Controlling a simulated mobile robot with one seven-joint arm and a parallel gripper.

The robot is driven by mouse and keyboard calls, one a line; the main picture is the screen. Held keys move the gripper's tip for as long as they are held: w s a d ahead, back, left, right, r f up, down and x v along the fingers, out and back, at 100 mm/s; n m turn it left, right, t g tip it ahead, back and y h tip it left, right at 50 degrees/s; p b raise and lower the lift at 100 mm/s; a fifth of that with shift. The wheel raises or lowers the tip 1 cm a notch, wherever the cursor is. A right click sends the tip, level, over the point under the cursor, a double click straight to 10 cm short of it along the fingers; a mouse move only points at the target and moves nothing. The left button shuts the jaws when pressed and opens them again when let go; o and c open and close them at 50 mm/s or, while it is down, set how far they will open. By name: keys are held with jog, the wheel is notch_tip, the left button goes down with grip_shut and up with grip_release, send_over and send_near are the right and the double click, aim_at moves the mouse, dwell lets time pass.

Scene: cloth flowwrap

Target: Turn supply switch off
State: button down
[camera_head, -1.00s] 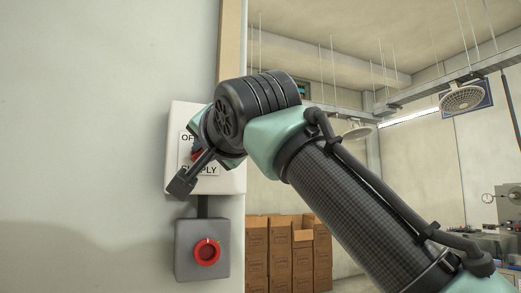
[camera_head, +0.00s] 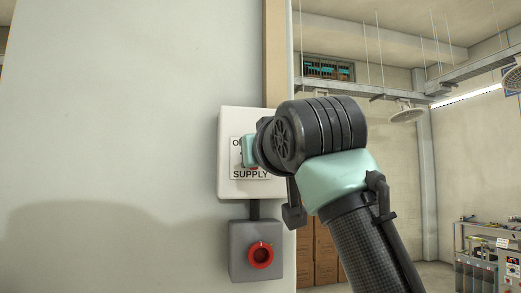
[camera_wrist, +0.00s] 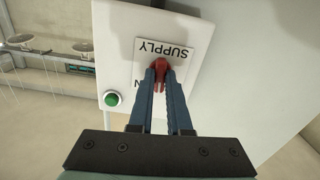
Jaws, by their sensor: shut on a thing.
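The supply switch box (camera_head: 230,186) is a white box on the wall, with a label reading SUPPLY. My arm hides part of that label in the head view. In the wrist view the box (camera_wrist: 120,50) appears upside down, and a red switch handle (camera_wrist: 161,67) sits on the label. My gripper (camera_wrist: 160,74) has its two blue fingers at the red handle, shut on it. The fingers hide part of the handle and the lettering near it, so I cannot tell the switch's position. In the head view the fingertips are hidden behind my wrist.
A grey box with a red round button (camera_head: 260,255) hangs just below the switch box. A green button (camera_wrist: 112,99) is on the white box near its edge. Brown cartons (camera_head: 325,255) stand behind my arm. Bare wall lies to the left.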

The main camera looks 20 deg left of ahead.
jog(key=shift+n+p, duration=0.95)
jog(key=shift+n, duration=2.95)
jog(key=shift+f, duration=0.1)
jog(key=c, duration=0.9)
grip_release()
jog(key=shift+o, duration=0.2)
jog(key=b+v, duration=0.7)
jog(key=v, duration=0.6)
